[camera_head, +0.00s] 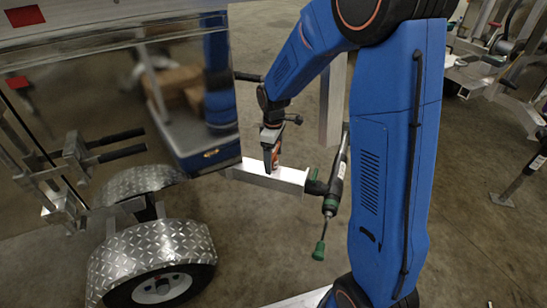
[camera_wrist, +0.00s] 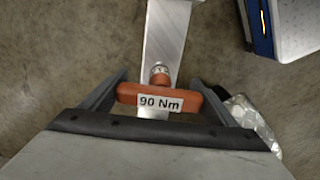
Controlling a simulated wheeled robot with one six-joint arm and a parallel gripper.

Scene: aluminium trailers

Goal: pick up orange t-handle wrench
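The orange t-handle wrench (camera_wrist: 158,98) carries a white "90 Nm" label and lies across the middle of the wrist view. Its metal collar sits over a bright aluminium beam (camera_wrist: 168,35). My gripper (camera_wrist: 160,92) has its two fingers wide apart, one by each end of the handle. I cannot tell if they touch the handle. In the head view my gripper (camera_head: 272,150) points down at the white beam end (camera_head: 290,180), with a bit of orange wrench (camera_head: 276,157) showing at its fingers. The wrench's lower part is mostly hidden.
A trailer with a shiny side panel (camera_head: 100,110) and a diamond-plate fender (camera_head: 150,250) over a wheel stands at the left. More trailer frames (camera_head: 500,75) stand at the right.

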